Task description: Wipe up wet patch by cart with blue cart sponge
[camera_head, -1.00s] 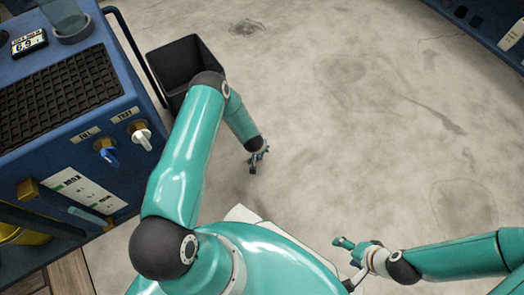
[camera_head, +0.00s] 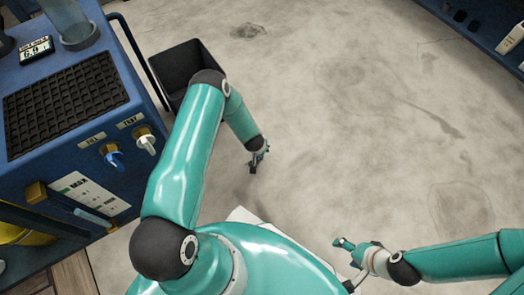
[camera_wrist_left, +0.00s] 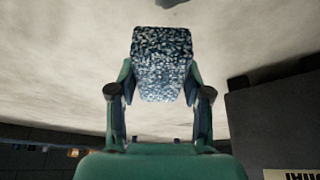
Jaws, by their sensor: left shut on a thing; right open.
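My left gripper (camera_head: 257,158) hangs over the floor to the right of the blue cart (camera_head: 60,140). In the left wrist view it (camera_wrist_left: 160,95) is shut on a blue-and-white speckled sponge (camera_wrist_left: 162,55), which sticks out past the fingers. In the head view I cannot make out the sponge clearly. The wet patch cannot be told for sure from the floor marks: a small dark stain (camera_head: 247,29) lies beyond the bin and a faint round one (camera_head: 462,205) lies far right. My right gripper (camera_head: 346,243) is open and empty at lower middle.
A black open bin (camera_head: 178,72) stands beside the cart, behind my left forearm. The cart carries a ribbed black mat (camera_head: 68,100), a digital display (camera_head: 36,50) and two taps (camera_head: 113,157). The concrete floor (camera_head: 340,130) in the middle is clear. A blue shelf (camera_head: 470,25) edges the upper right.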

